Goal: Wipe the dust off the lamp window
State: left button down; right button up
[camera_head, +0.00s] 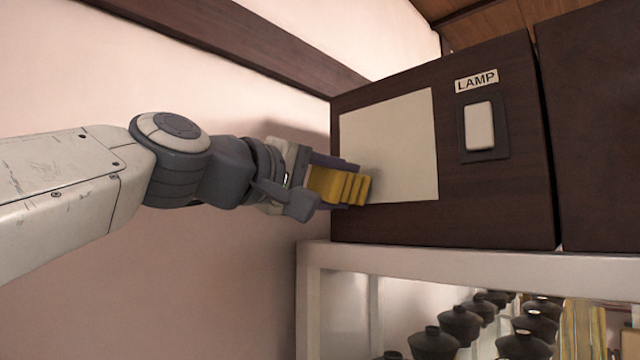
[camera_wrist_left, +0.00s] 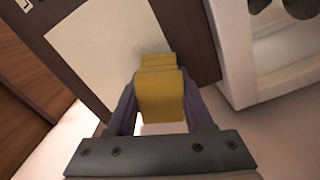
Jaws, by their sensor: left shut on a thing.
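The lamp window (camera_head: 405,130) is a pale cream panel on the front of a dark wooden box (camera_head: 520,190) with a LAMP label (camera_head: 476,80). A grey dusty smudge shows on its lower left part, near the cloth. My left gripper (camera_head: 338,185) is shut on a folded yellow cloth (camera_head: 350,187), at the window's lower left edge. In the left wrist view the cloth (camera_wrist_left: 160,95) sits between the fingers, its far end over the edge of the window (camera_wrist_left: 100,45). I cannot tell whether it touches the surface. My right gripper is not in view.
A white rocker switch (camera_head: 479,126) is right of the window. Below the box is a white-framed shelf (camera_head: 450,262) with several dark lidded bowls (camera_head: 460,322). A pink wall (camera_head: 230,290) stands at left, with a dark beam (camera_head: 240,45) above my arm.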

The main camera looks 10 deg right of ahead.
pick_arm(q)
jog(key=shift+x, duration=0.85)
jog(key=shift+s+d+r+p, duration=0.1)
jog(key=shift+s+d+p, duration=0.25)
jog(key=shift+s, duration=0.3)
jog(key=shift+s+d+p, duration=0.35)
jog(key=shift+s+d, duration=0.05)
jog(key=shift+s, duration=0.2)
jog(key=shift+s+d, duration=0.3)
jog(key=shift+s, duration=0.2)
jog(key=shift+d, duration=0.1)
jog(key=shift+w, duration=0.15)
jog(key=shift+w+a+f+b, duration=0.25)
jog(key=shift+w+a+b, duration=0.3)
jog(key=shift+w, duration=0.35)
jog(key=shift+w+a+r, duration=0.1)
jog(key=shift+w+a, duration=0.4)
jog(key=shift+w, duration=0.35)
